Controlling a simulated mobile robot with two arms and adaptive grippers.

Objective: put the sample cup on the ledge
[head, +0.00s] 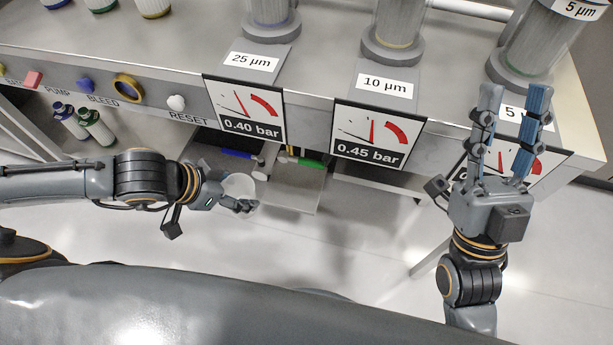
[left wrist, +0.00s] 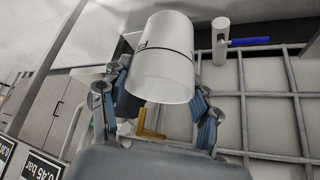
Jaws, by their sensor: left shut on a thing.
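My left gripper (head: 238,207) is shut on the white sample cup (head: 240,185), in front of and below the bench's front panel. In the left wrist view the cup (left wrist: 163,65) fills the middle, between the blue-padded fingers, with a thin dark line around it. A grey shelf-like surface (head: 293,192) lies below the gauges, just right of the cup; I cannot tell whether it is the ledge. My right gripper (head: 514,92) is open and empty, its two fingers apart in front of the right-hand gauge.
The bench (head: 180,55) carries clear filter housings, with a 0.40 bar gauge (head: 245,110) and a 0.45 bar gauge (head: 373,135) on its front. Blue (head: 238,154) and green (head: 306,162) valve handles sit below. Two bottles (head: 95,127) stand at left. A wire grid (left wrist: 262,105) shows in the wrist view.

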